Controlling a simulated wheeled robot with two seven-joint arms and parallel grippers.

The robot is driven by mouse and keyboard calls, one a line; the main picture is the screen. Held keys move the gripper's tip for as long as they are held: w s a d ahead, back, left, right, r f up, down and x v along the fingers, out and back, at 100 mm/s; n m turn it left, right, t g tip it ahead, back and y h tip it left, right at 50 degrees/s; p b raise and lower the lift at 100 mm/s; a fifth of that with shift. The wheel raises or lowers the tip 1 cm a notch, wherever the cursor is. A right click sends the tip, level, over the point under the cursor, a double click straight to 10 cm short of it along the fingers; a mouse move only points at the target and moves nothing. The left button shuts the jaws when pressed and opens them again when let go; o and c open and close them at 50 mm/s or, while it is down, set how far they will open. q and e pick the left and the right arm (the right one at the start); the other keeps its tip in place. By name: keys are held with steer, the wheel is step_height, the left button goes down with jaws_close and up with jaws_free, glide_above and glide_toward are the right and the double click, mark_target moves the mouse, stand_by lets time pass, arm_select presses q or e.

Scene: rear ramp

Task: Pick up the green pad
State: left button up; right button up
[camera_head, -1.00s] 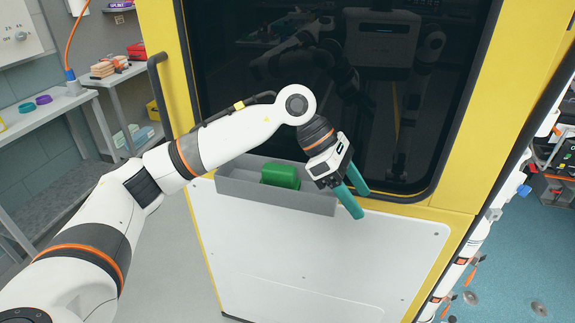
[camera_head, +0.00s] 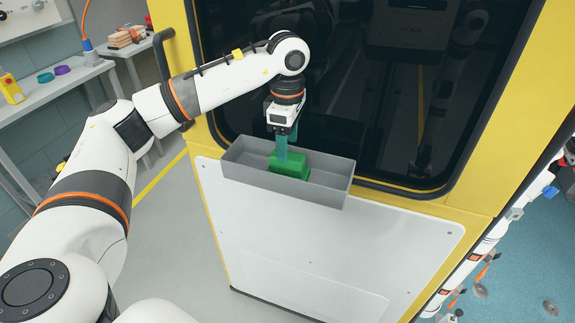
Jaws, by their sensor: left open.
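The green pad (camera_head: 292,168) is a bright green block lying in a shallow grey tray (camera_head: 330,190) fixed to the front of the yellow-framed door. My left gripper (camera_head: 283,158) points down over the tray, with its teal fingers at the left part of the pad. One finger largely hides the other in this view. The jaws are open; whether a finger touches the pad cannot be told. The right gripper is not in view.
The tray's walls stand close around the pad and fingers. A dark glass window (camera_head: 400,100) is right behind the tray, and a black handle (camera_head: 166,62) sticks out at the left. A bench (camera_head: 60,88) with small items stands at the far left.

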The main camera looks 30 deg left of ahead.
mark_target(288, 167)
arm_select(q)
steer(key=f, duration=0.1)
steer(key=f+p, duration=0.2)
steer(key=shift+w+a+f, duration=0.1)
steer(key=shift+w+f, duration=0.15)
steer(key=shift+f, duration=0.65)
steer(key=c, duration=1.1)
